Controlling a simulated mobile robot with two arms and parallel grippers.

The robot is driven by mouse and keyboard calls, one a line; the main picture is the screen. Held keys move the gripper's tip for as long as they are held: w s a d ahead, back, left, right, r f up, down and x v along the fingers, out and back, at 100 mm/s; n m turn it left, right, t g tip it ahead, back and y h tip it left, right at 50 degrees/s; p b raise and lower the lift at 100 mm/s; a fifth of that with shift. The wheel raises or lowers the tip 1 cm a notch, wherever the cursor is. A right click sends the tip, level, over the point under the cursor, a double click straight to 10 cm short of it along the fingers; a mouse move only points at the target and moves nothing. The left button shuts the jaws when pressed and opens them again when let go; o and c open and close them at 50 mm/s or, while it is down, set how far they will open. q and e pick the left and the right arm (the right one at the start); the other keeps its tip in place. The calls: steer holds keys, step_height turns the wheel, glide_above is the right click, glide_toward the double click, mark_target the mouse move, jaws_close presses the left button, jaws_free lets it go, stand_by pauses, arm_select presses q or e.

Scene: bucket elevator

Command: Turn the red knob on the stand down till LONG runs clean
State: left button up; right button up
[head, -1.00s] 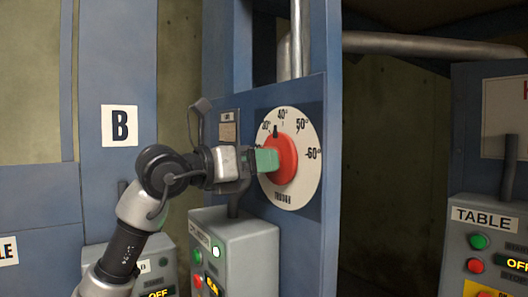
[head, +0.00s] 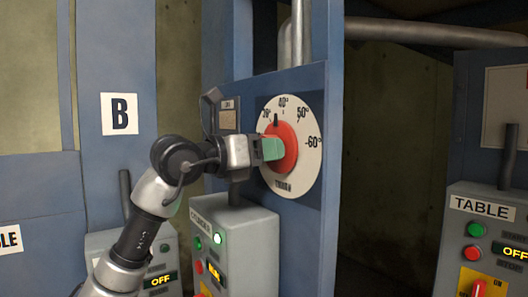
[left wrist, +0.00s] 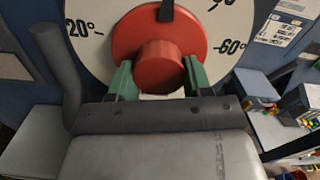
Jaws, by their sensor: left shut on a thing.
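The red knob (head: 285,147) sits in the middle of a white round dial (head: 304,179) on a blue stand panel. The dial is marked in degrees, with 40°, 50° and 60° readable. Its black pointer (head: 276,119) stands between the 30° and 40° marks. My left gripper (head: 273,148) reaches the knob from the left. In the left wrist view its green fingers (left wrist: 157,78) are on both sides of the knob's round hub (left wrist: 161,68), shut on it. The small plate (head: 228,119) beside the dial is unreadable here. My right gripper is in neither view.
A grey control box (head: 250,238) with lit buttons stands below the dial. Another box (head: 492,230) labelled TABLE, reading OFF, is at the right. A panel marked B (head: 119,114) is at the left. A dark opening lies right of the stand.

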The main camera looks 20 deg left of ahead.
arm_select(q)
steer(key=shift+n, duration=0.3)
steer(key=n+b, duration=0.2)
steer(key=n, duration=0.1)
steer(key=shift+n, duration=0.3)
steer(key=shift+s+r+n+b, duration=0.15)
steer(key=shift+n+b, duration=0.6)
steer(key=shift+n, duration=1.05)
steer(key=shift+r, duration=0.1)
steer(key=o, duration=0.9)
